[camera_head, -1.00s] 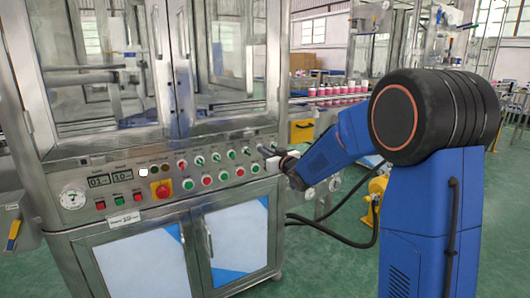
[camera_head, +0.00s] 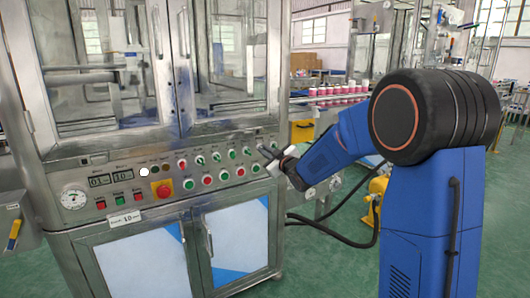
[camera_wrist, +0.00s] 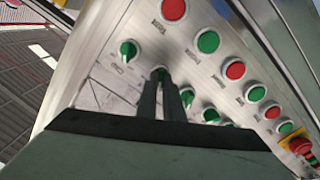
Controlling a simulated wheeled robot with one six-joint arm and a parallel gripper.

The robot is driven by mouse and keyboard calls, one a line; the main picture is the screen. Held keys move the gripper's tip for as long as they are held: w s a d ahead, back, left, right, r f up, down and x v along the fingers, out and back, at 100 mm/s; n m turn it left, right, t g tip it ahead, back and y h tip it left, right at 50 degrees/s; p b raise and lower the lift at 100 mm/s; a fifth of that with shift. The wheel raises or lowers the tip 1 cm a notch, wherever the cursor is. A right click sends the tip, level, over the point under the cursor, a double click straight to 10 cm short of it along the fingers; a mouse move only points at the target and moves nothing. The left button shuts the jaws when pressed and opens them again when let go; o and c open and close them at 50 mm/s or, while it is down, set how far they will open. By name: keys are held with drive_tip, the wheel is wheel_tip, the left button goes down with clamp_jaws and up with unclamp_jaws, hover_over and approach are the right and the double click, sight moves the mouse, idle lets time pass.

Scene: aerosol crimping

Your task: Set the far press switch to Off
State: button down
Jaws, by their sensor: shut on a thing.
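My gripper (camera_head: 264,151) reaches the panel's right end in the head view. In the wrist view my gripper (camera_wrist: 165,78) has its two dark fingers close together, shut on a green switch (camera_wrist: 160,72). The fingers hide most of this switch, so its setting is unclear. Another green switch (camera_wrist: 128,51) stands beside it, nearer the panel's end and free of the fingers. I cannot read the labels that would tell which is the far press switch.
Several green switches (camera_wrist: 187,97) and red and green buttons (camera_wrist: 207,41) sit close around the fingers. A red emergency button on a yellow plate (camera_head: 162,189) is farther left on the panel. A conveyor with pink-and-white cans (camera_head: 340,91) stands behind.

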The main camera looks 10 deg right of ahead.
drive_tip(key=c, duration=1.9)
unclamp_jaws()
drive_tip(key=shift+s, duration=0.1)
drive_tip(key=v, duration=1.7)
drive_tip(key=shift+s, duration=0.15)
